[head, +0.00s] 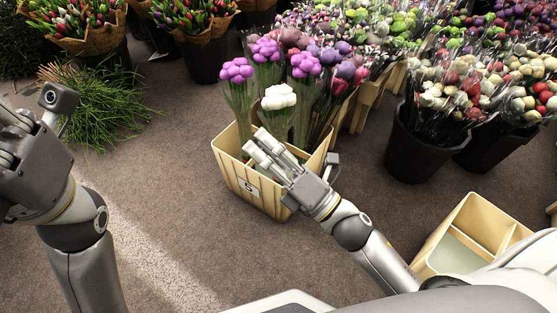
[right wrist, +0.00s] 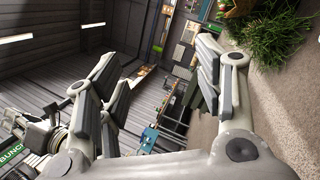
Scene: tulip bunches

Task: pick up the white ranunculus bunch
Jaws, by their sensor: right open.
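The white ranunculus bunch (head: 278,97) stands upright in a pale yellow crate (head: 234,172) in the head view, its stems in a clear sleeve. My right gripper (head: 264,148) is over the front of the crate, just below and in front of the white heads, and hides the lower stems. In the right wrist view my right gripper (right wrist: 155,82) is open, with nothing between its fingers. Whether it touches the crate or sleeve I cannot tell. My left gripper (head: 18,135) is at the left edge, partly cut off, away from the flowers.
Purple bunches (head: 236,71) stand close around the white one in the crate. Black buckets (head: 420,150) of red and white flowers stand to the right. An empty-looking divided crate (head: 478,213) is at the lower right. Grass (head: 98,110) lies at the left; the floor between is clear.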

